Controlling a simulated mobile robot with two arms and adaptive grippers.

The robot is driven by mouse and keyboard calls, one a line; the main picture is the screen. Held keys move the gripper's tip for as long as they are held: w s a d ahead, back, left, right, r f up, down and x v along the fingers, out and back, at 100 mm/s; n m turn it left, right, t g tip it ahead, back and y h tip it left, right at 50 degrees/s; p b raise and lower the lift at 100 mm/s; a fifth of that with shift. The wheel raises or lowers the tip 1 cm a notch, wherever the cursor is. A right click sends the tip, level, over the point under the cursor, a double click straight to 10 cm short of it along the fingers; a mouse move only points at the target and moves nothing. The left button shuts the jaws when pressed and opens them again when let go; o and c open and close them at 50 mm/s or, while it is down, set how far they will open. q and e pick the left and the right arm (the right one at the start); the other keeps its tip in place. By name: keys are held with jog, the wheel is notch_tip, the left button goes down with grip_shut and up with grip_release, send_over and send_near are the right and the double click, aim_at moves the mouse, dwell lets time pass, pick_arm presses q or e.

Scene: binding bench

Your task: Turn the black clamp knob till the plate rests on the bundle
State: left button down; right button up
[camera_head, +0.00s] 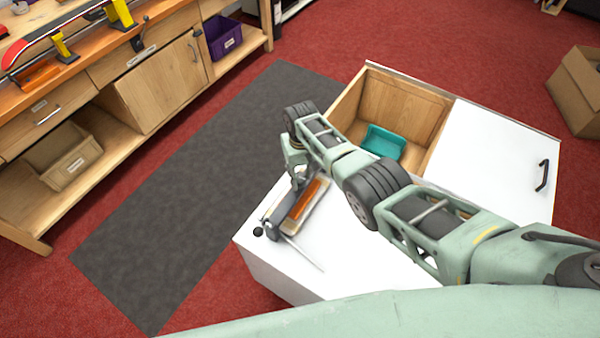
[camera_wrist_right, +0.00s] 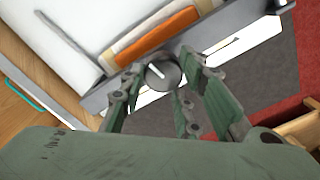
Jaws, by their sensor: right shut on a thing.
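The clamp (camera_head: 275,219) is a long grey bar assembly lying on the white worktop. Beside its bar is a bundle with an orange strip and pale edges, which also shows in the right wrist view (camera_wrist_right: 158,38). The round black clamp knob (camera_wrist_right: 163,72), with a white mark on top, sits at the bar in the right wrist view. My right gripper (camera_head: 298,180) is at the clamp's far end, its fingers shut around the knob. In the head view it covers the knob. I cannot tell whether the plate touches the bundle. My left gripper is not in view.
A thin rod (camera_head: 303,254) and a small black ball (camera_head: 258,231) stick out at the clamp's near end. Behind my right arm is an open wooden compartment with a teal tray (camera_head: 384,141). A wooden bench (camera_head: 150,88) stands left across the dark mat (camera_head: 190,190).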

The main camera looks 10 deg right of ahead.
aim_at(303, 176)
jog(key=shift+w+d+r, duration=0.3)
jog(key=shift+w, duration=0.05)
jog(key=o, duration=1.1)
jog(key=shift+s+r, duration=0.1)
jog(key=shift+c, duration=0.2)
jog(key=shift+s, duration=0.1)
jog(key=shift+a+f, duration=0.1)
jog(key=shift+f, duration=0.1)
notch_tip(303, 176, up, 12)
jog(key=shift+r, duration=0.1)
